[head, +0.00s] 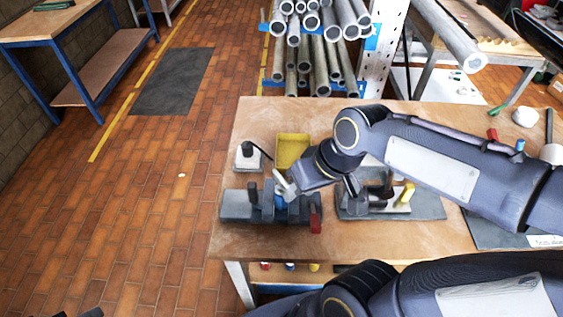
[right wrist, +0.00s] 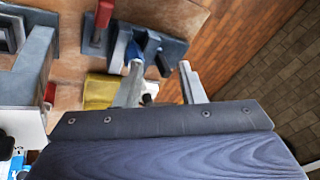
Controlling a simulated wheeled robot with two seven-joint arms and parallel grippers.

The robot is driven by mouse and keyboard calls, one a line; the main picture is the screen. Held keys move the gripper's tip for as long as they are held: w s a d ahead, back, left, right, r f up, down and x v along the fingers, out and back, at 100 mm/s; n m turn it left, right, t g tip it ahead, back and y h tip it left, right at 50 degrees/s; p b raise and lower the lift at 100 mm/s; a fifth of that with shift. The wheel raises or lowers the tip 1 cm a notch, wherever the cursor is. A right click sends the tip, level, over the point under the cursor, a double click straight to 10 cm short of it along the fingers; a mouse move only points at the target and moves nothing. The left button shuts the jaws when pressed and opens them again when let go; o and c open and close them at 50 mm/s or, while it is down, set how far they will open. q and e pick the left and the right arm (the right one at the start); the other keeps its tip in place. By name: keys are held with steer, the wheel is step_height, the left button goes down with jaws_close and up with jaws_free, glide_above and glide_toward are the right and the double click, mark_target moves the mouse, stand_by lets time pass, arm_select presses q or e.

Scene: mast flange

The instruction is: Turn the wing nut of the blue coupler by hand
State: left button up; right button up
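The blue coupler (head: 280,203) sits in a dark grey fixture (head: 236,208) near the bench's left front. My right gripper (head: 283,185) is over it, with a pale finger close against it. In the right wrist view the blue coupler (right wrist: 133,50) shows just past the left fingertip. I cannot tell whether a finger touches the coupler. The wing nut cannot be made out.
A yellow bin (head: 292,148) stands behind the fixture, beside a pale box with a black knob (head: 248,157). A second grey fixture (head: 425,207) with a yellow-topped part is to the right. A pipe rack (head: 370,75) stands behind the bench. The tiled floor at left is mostly open.

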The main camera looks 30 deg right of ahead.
mark_target(281, 178)
steer(key=w+f+g+h, duration=0.1)
steer(key=w, duration=0.2)
steer(key=w+d+f+n+g+h+p, duration=0.1)
steer(key=w+f, duration=0.1)
steer(key=w, duration=0.2)
steer(key=w+f+n+g, duration=0.1)
steer(key=w+f, duration=0.1)
steer(key=w, duration=0.2)
steer(key=shift+w+d+h+p, duration=0.1)
steer(key=shift+d+h+p, duration=0.2)
steer(key=shift+d+h, duration=0.1)
steer(key=shift+w+f+g, duration=0.2)
steer(key=shift+g, duration=0.1)
step_height(281, 178, down, 8)
steer(key=b, duration=0.6)
steer(key=shift+r, duration=0.25)
steer(key=shift+r+p, duration=0.3)
steer(key=shift+r, duration=0.05)
steer(key=shift+c, duration=1.2)
jaws_close()
steer(key=n, duration=0.5)
steer(key=shift+p, duration=0.4)
steer(key=n+p, duration=0.1)
steer(key=n, duration=0.5)
steer(key=shift+o, duration=1.2)
jaws_free()
